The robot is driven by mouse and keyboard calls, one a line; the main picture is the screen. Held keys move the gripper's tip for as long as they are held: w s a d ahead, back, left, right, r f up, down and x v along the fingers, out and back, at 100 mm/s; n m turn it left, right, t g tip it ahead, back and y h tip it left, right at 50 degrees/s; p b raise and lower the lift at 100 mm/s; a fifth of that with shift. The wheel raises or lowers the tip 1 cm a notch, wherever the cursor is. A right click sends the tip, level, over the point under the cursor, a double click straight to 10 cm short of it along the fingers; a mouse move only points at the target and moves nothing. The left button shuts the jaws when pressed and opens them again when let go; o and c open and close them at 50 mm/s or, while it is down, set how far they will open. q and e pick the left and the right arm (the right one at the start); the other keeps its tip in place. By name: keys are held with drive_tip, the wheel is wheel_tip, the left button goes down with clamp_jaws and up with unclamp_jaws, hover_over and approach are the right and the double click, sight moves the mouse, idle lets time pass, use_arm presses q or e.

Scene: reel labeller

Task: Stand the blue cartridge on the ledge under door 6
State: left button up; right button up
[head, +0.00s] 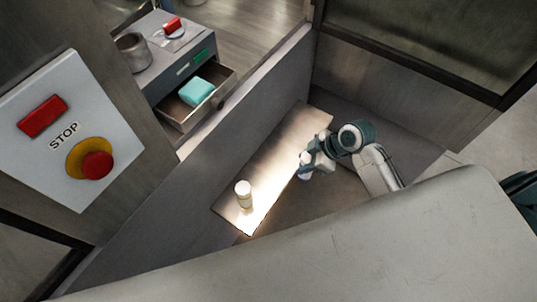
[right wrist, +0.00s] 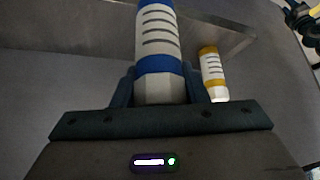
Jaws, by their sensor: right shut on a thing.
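My right gripper (head: 308,166) is shut on the blue cartridge (right wrist: 160,38), a white cylinder with blue bands and dark stripes. In the right wrist view the cartridge sits between the two fingers. In the head view it shows small at the gripper (head: 304,173), beside the right edge of a brightly lit ledge (head: 278,150). I cannot tell whether it touches the ledge. A white cartridge with yellow bands (right wrist: 211,72) stands upright near the ledge's near end, and it also shows in the head view (head: 243,194). No door number is readable. My left gripper is not in view.
A grey wall (head: 235,100) runs along the ledge's left side. A panel with a red button and yellow-collared stop knob (head: 92,160) is at left. Behind it, an open drawer (head: 188,113) holds a teal block (head: 196,91). The ledge's middle is clear.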

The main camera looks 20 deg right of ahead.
drive_tip(key=w+a+f+p, duration=0.1)
drive_tip(key=w+a, duration=0.1)
drive_tip(key=a, duration=0.1)
drive_tip(key=w+a+f+p, duration=0.1)
drive_tip(key=w+a, duration=0.2)
drive_tip(key=w+a+f+p, duration=0.2)
drive_tip(key=a, duration=0.1)
drive_tip(key=shift+w+a, duration=0.2)
drive_tip(key=shift+w, duration=0.05)
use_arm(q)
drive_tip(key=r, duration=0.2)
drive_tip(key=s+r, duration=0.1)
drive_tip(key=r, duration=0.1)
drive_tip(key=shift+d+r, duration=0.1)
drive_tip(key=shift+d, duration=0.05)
use_arm(e)
drive_tip(key=shift+f, duration=0.3)
drive_tip(key=o, duration=1.1)
drive_tip(key=shift+f, duration=0.1)
use_arm(q)
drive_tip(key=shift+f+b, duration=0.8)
drive_tip(key=shift+b, duration=0.05)
use_arm(e)
drive_tip(key=v, duration=1.2)
